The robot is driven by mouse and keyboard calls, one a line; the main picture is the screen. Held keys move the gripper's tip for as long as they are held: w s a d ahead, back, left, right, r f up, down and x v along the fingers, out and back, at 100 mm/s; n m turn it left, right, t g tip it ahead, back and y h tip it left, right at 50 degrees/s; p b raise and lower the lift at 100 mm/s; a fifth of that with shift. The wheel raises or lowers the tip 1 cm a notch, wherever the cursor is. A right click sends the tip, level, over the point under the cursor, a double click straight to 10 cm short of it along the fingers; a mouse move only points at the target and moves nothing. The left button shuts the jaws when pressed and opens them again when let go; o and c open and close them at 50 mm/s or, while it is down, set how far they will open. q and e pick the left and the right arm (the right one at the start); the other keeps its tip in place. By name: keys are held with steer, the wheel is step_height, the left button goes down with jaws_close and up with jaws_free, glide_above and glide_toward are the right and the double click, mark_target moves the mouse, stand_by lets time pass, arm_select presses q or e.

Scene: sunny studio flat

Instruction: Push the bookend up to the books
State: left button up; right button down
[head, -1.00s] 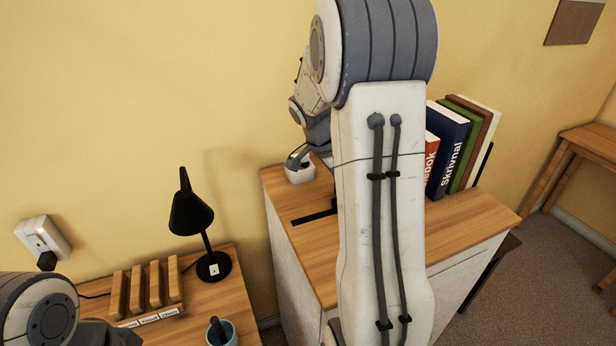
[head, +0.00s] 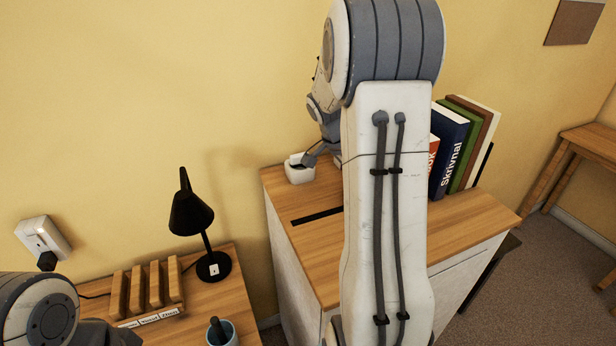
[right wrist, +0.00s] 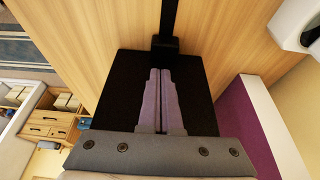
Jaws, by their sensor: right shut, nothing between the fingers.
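A black panel (right wrist: 130,85), which looks like the bookend, fills the middle of the right wrist view. A small black block (right wrist: 165,46) stands at its far edge. My right gripper (right wrist: 160,72) is shut and empty, its fingers over the panel; I cannot tell whether they touch it. In the head view, my right arm hides the gripper and the panel. The books (head: 460,150) stand at the right on the cabinet, some hidden by my arm. A purple book (right wrist: 252,115) seems to show at the right in the wrist view. My left gripper is out of frame.
The wooden cabinet top (head: 400,245) carries a black strip (head: 318,217), also seen in the wrist view (right wrist: 168,15). A lower desk at left holds a black lamp (head: 192,213) and a wooden rack (head: 147,290).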

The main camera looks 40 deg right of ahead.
steer(key=shift+s+d, duration=0.25)
steer(key=shift+d, duration=0.75)
steer(key=shift+s+d, duration=0.3)
steer(key=shift+d, duration=0.75)
steer(key=shift+s+d, duration=0.25)
steer(key=shift+d, duration=0.75)
steer(key=shift+s+d+p, duration=0.25)
steer(key=shift+d, duration=0.75)
steer(key=shift+s+d+p, duration=0.25)
steer(key=shift+d+p, duration=0.05)
steer(key=shift+d, duration=0.65)
steer(key=shift+s+d+p, duration=0.25)
steer(key=shift+d, duration=0.75)
steer(key=shift+a+r, duration=0.15)
steer(key=shift+d+r+p+v, duration=0.1)
steer(key=shift+d+p+v, duration=0.15)
steer(key=shift+p+v, duration=1.35)
steer(key=shift+d+r+p+v, duration=0.15)
steer(key=shift+p+v, duration=0.5)
steer(key=shift+v, duration=1.8)
steer(key=shift+d+p+v, duration=0.3)
steer(key=shift+p+v, duration=0.85)
steer(key=shift+v, duration=0.9)
steer(key=shift+s+f, duration=0.1)
